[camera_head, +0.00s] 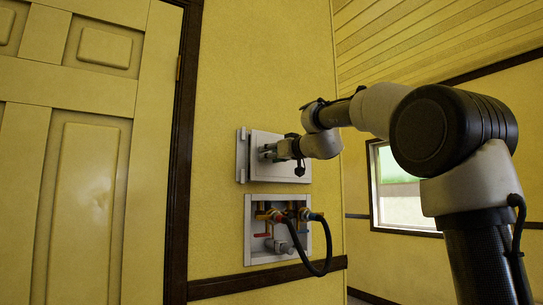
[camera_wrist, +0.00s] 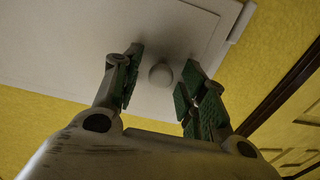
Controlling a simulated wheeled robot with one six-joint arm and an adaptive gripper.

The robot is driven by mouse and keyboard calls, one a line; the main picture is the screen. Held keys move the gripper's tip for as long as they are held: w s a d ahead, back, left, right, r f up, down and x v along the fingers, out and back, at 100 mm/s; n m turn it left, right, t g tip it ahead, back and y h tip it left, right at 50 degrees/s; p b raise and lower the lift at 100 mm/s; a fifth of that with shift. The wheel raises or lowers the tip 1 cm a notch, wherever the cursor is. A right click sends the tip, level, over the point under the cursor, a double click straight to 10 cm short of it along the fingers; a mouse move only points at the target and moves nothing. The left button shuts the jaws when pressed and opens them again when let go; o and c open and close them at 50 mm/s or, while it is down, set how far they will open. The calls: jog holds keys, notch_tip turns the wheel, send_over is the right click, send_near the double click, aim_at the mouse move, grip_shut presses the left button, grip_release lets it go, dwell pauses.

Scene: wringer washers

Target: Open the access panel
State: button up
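The access panel (camera_head: 287,170) is a white, flat door on the yellow wall, with a pale strip and hinge-like part along its left side in the head view. My gripper (camera_head: 267,152) is in front of it. In the wrist view the panel (camera_wrist: 60,40) fills the upper part, with a small round white knob (camera_wrist: 160,74) on it. The two green-padded fingers of my gripper (camera_wrist: 160,77) are open, one on each side of the knob. Gaps show between the pads and the knob. The panel looks shut or nearly so; I cannot tell exactly.
Below the panel is a recessed white utility box (camera_head: 249,243) with red and blue valves and a black hose (camera_head: 298,253). A yellow door (camera_head: 88,180) with dark trim stands at the left. A window (camera_head: 404,190) is on the right wall.

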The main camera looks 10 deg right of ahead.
grip_shut()
jog(key=shift+d, duration=0.1)
